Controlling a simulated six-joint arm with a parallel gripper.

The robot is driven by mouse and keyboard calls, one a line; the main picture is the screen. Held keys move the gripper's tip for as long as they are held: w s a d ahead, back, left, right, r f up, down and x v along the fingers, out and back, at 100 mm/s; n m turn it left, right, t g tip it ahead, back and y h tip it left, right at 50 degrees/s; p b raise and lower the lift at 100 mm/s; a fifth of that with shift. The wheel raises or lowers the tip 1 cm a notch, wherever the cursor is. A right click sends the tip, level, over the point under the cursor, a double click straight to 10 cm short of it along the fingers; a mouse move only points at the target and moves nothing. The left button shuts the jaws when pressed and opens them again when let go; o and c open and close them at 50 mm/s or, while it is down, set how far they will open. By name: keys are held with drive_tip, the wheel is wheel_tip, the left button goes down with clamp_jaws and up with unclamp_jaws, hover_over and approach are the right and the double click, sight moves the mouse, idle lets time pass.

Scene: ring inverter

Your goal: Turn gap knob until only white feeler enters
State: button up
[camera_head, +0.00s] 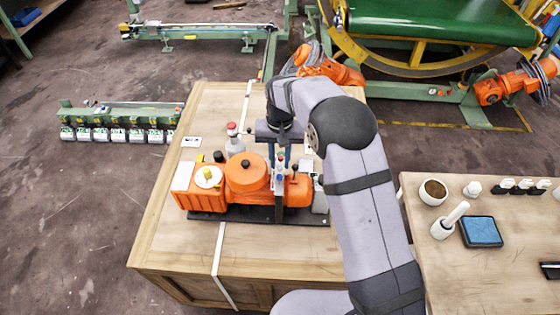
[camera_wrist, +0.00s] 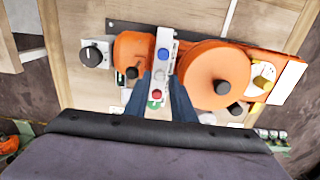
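An orange machine (camera_head: 247,176) stands on a dark base plate on the wooden bench. A yellow knob (camera_head: 208,175) sits on a round white dial at its left end; the knob also shows at the right in the wrist view (camera_wrist: 262,82). A black knob (camera_wrist: 93,54) on a grey box is at the other end. My gripper (camera_wrist: 161,78) is above the machine, its two dark fingers apart on either side of a narrow grey panel (camera_wrist: 163,50) with blue, white and red buttons. I cannot tell whether they touch it. I cannot identify a white feeler.
A grey bottle with a red cap (camera_head: 235,142) stands behind the machine. The front of the bench is mostly clear.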

sight(280, 166)
drive_tip(key=shift+s+f, duration=0.1)
drive_tip(key=shift+r, duration=0.4)
wheel_tip(280, 166, up, 7)
drive_tip(key=b, duration=0.2)
drive_tip(key=shift+f, duration=0.15)
idle(0.3)
drive_tip(key=s+d+f, duration=0.2)
drive_tip(key=s+d, duration=0.7)
drive_tip(key=s, duration=0.4)
drive_tip(key=s+d+f, duration=0.2)
drive_tip(key=s+d, duration=0.7)
drive_tip(key=s, duration=0.4)
drive_tip(key=shift+f, duration=0.2)
